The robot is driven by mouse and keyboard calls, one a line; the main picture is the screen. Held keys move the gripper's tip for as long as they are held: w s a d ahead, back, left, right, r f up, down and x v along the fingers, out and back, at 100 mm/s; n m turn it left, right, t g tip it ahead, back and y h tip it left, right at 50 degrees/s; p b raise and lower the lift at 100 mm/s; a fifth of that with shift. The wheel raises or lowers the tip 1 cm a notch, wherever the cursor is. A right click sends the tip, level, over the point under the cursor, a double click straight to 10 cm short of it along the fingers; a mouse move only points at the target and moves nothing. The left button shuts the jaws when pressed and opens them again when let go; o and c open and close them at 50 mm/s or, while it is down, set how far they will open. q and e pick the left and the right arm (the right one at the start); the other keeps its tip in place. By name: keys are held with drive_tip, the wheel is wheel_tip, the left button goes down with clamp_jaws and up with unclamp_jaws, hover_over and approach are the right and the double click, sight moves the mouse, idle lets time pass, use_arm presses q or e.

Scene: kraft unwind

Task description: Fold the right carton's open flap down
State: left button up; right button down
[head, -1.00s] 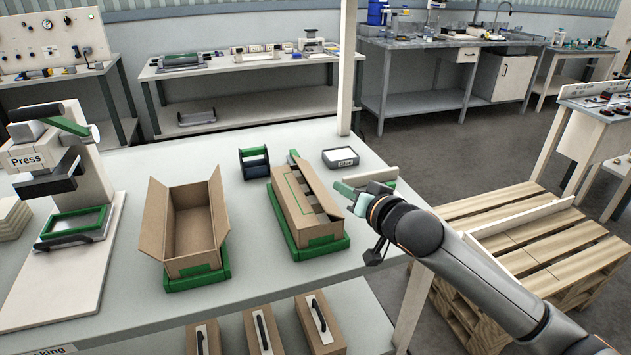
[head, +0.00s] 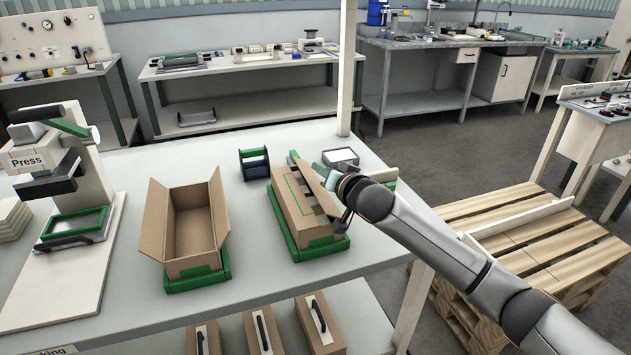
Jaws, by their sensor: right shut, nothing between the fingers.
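The right carton (head: 291,211) is brown cardboard and sits in a green tray (head: 322,249) on the table. One long top panel lies nearly flat, with a green outline on it. The open flap (head: 311,182) stands tilted up along its right side. My right gripper (head: 329,182) is shut and empty, just right of this flap, with its tips close to the flap's outer face. I cannot tell if they touch it. My wrist hides part of the carton's right side. My left gripper is not in view.
An open, empty carton (head: 157,220) stands in another green tray (head: 199,282) to the left. A dark holder with green parts (head: 254,164) and a white-topped box (head: 341,156) stand behind. A press (head: 62,165) stands at the far left. A post (head: 346,70) rises behind.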

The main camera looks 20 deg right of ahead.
sight(311, 187)
drive_tip(key=shift+s+a+f, duration=0.1)
drive_tip(key=shift+a+f, duration=0.3)
drive_tip(key=shift+f, duration=0.35)
drive_tip(key=shift+s+a+f, duration=0.1)
drive_tip(key=shift+a+f, duration=0.25)
drive_tip(key=shift+f, duration=0.35)
drive_tip(key=shift+a, duration=0.1)
drive_tip(key=shift+f+n, duration=0.1)
drive_tip(key=shift+n, duration=0.3)
drive_tip(key=shift+a+f+n+h+p, duration=0.3)
drive_tip(key=shift+a+n+h+p, duration=0.2)
drive_tip(key=shift+n, duration=0.2)
drive_tip(key=shift+a+f+n+h, duration=0.2)
drive_tip(key=shift+f+n, duration=0.15)
drive_tip(key=shift+n, duration=0.3)
drive_tip(key=shift+a+f+n+h, duration=0.2)
drive_tip(key=shift+f+n, duration=0.1)
drive_tip(key=shift+n, duration=0.35)
